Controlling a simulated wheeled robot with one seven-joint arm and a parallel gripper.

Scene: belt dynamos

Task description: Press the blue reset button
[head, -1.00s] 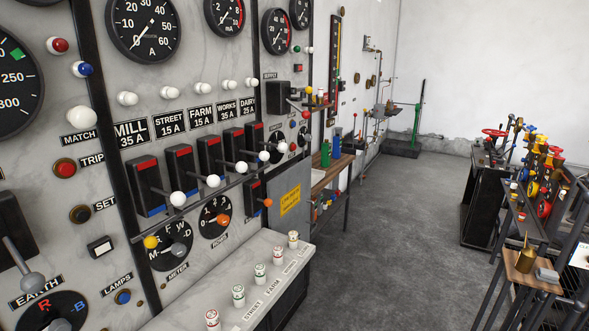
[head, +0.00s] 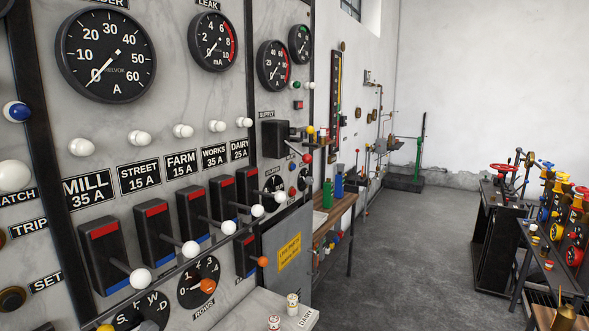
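No label reading "reset" can be read in the head view, and I cannot tell which thing is the blue reset button. A blue domed piece with a white collar (head: 17,111) is on the grey switch panel (head: 190,85) near the left edge; it looks like a lamp. A small red round piece (head: 291,192) sits farther along the panel beside small dials; details there are too small to tell. My gripper is not in view.
Lever switches (head: 108,245) with white knobs jut from the panel. A white ledge (head: 250,318) is below. A wooden bench (head: 335,212) with bottles stands beyond. A valve rack (head: 560,235) stands at right. The grey floor (head: 400,260) between is clear.

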